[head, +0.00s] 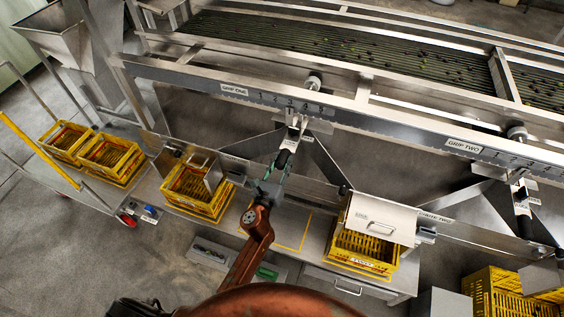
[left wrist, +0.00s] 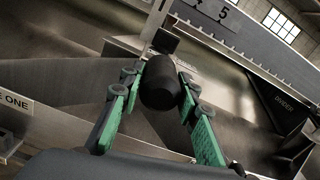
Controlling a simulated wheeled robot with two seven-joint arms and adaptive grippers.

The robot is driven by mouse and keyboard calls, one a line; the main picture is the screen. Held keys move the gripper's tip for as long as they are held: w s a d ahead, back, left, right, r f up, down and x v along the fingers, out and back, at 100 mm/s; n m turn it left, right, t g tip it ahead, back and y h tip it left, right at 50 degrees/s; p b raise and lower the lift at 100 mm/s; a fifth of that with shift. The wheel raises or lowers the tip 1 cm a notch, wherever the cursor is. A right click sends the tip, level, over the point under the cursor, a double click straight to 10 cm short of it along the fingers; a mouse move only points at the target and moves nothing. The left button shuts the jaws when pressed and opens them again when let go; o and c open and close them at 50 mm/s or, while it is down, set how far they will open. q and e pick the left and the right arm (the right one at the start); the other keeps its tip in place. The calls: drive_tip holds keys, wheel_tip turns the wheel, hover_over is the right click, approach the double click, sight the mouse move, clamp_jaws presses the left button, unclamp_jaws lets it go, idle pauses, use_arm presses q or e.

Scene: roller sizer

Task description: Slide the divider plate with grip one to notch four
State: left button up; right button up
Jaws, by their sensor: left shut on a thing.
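Grip one is a black cylindrical handle (head: 283,160) on a metal arm under the numbered rail (head: 235,92) marked GRIP ONE. My left gripper (head: 270,185) is shut around this handle. In the left wrist view the black grip (left wrist: 160,82) sits between the green fingers. The carriage (head: 294,130) above the grip hangs below the rail near numbers three and four; I cannot tell which notch it is in. In the left wrist view a dark plate (left wrist: 285,108) marked DIVIDER stands at the right, and the numbers 4 and 5 (left wrist: 212,12) show above. My right gripper is out of view.
A second grip (head: 522,200) hangs under GRIP TWO (head: 464,146) at the right. Yellow crates stand below, one at the left (head: 195,207) and one under a metal chute (head: 380,218) at the right. Dark rollers (head: 340,45) carrying small olives run behind the rail.

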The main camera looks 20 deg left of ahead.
use_arm(q)
clamp_jaws()
drive_tip(key=d+b, duration=0.1)
drive_tip(key=d, duration=0.5)
drive_tip(key=o, duration=1.2)
unclamp_jaws()
drive_tip(key=shift+s, duration=0.1)
drive_tip(key=shift+o, duration=0.2)
drive_tip(key=s, duration=1.2)
drive_tip(key=shift+a, duration=0.2)
